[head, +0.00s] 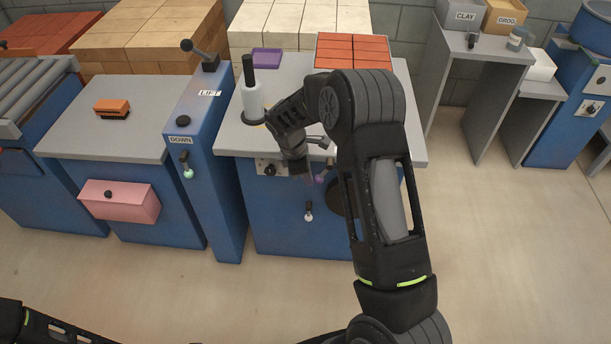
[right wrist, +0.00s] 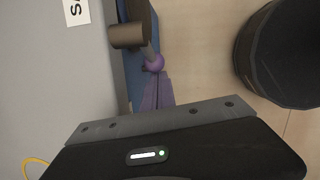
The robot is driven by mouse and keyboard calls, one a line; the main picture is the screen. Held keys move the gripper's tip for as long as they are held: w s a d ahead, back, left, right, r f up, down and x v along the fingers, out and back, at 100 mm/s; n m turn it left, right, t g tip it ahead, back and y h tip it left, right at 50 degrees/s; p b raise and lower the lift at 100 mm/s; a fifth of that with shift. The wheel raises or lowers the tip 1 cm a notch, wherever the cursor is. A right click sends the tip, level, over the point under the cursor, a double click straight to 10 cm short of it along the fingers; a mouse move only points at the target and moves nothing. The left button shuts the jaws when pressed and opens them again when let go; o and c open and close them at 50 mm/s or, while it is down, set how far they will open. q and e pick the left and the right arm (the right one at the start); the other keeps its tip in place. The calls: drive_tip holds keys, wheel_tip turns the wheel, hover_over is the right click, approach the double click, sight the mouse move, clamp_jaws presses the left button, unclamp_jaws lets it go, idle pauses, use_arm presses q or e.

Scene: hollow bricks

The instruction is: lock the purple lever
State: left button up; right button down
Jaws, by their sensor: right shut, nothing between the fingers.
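The purple lever (head: 320,179) shows as a small purple knob at the front of the blue bench, partly hidden by my right arm. In the right wrist view its round purple knob (right wrist: 154,63) sits by a dark brown cylindrical fitting (right wrist: 127,36). My right gripper (head: 308,176) is shut and empty, just left of the knob in the head view. A tapered purplish shape lies between the knob and the gripper body in the wrist view; I cannot tell whether they touch. My left gripper is out of view.
A lever with a white knob (head: 308,216) hangs lower on the bench front. A dark knob (head: 269,170) is to its upper left. A white cylinder with a black handle (head: 252,98) and red bricks (head: 353,50) are on the bench. The blue LIFT/DOWN column (head: 205,130) stands left.

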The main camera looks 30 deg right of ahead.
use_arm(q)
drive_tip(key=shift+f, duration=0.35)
use_arm(e)
drive_tip(key=shift+s+d+f, duration=0.15)
drive_tip(key=shift+d+f, duration=0.1)
drive_tip(key=shift+f, duration=0.15)
drive_tip(key=shift+a, duration=0.1)
idle(1.3)
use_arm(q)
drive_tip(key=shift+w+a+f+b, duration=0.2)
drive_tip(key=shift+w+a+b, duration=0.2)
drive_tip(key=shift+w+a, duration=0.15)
use_arm(e)
drive_tip(key=w+a+r, duration=0.4)
drive_tip(key=a+r, duration=0.4)
drive_tip(key=shift+a+r, duration=0.2)
drive_tip(key=shift+a, duration=0.2)
drive_tip(key=shift+w, duration=0.1)
